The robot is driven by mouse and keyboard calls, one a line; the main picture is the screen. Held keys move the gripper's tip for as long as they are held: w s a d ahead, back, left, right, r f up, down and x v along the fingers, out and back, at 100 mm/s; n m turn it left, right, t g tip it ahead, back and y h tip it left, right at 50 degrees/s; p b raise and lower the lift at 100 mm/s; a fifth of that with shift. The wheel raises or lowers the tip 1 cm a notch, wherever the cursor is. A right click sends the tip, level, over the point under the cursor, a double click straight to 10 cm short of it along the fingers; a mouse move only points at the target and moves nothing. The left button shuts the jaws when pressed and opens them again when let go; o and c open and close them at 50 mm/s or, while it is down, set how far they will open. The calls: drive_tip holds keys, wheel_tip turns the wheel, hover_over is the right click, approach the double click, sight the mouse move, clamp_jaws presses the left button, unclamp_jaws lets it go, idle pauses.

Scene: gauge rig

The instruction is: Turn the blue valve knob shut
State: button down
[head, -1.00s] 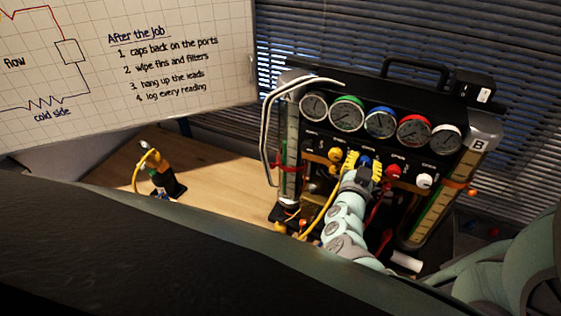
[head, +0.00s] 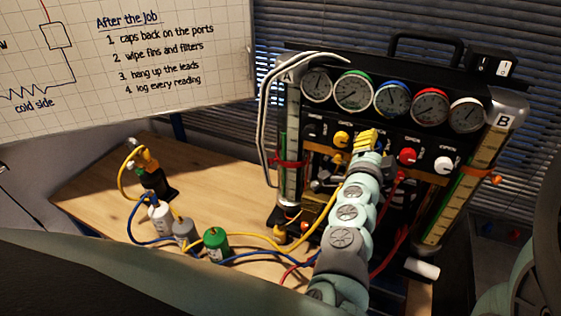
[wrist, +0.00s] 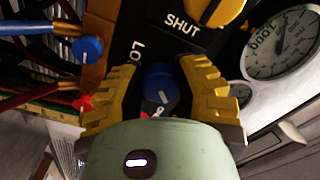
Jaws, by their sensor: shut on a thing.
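The blue valve knob (wrist: 160,84) shows in the wrist view between the two yellow fingers of my gripper (wrist: 160,78). My gripper is shut on it, one finger on each side. A white pointer line shows on the knob's face. Panel lettering "SHUT" and part of another word lie near it. In the head view my gripper (head: 367,140) is at the front of the gauge rig (head: 345,118), below the gauges, and hides the blue knob.
A yellow knob (head: 342,139) is left of my gripper; a red knob (head: 408,157) and a white knob (head: 443,164) are to its right. Hoses hang below. A green-topped cylinder (head: 215,244) and other bottles stand on the wooden table (head: 100,195), with bare wood behind them.

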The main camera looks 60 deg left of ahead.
drive_tip(key=m+b, duration=0.2)
drive_tip(key=m, duration=0.1)
drive_tip(key=m+b, duration=0.1)
drive_tip(key=b, duration=0.1)
drive_tip(key=shift+f+m, duration=0.25)
drive_tip(key=shift+m, duration=0.05)
drive_tip(key=shift+s+a+r+m+b, duration=0.15)
drive_tip(key=shift+m+b, duration=0.3)
drive_tip(key=shift+m, duration=0.45)
drive_tip(key=shift+w+d+r+m+b, duration=0.1)
drive_tip(key=shift+m+b, duration=0.35)
drive_tip(key=shift+m, duration=0.45)
drive_tip(key=shift+a, duration=0.1)
drive_tip(key=c, duration=0.9)
unclamp_jaws()
drive_tip(key=shift+s, duration=0.1)
drive_tip(key=shift+o, duration=0.2)
